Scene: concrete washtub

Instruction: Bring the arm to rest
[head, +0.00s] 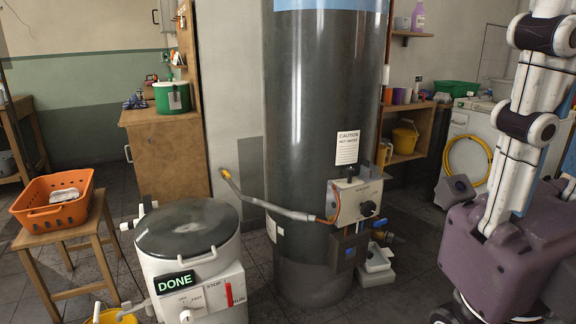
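A white jointed arm (523,128) with dark joint caps shows at the right side. It reaches from the top edge down to a purple body (500,245) at the lower right. I cannot tell for sure whether this arm is mine. No gripper fingers show on it, and neither of my grippers is in the picture. No arm comes in from the left.
A round washtub (188,232) with a lit "DONE" display stands at front left. A tall dark boiler (318,110) with a control box (357,203) and side pipe fills the middle. An orange basket (54,203) sits on a wooden stool (62,245). Floor shows between boiler and purple body.

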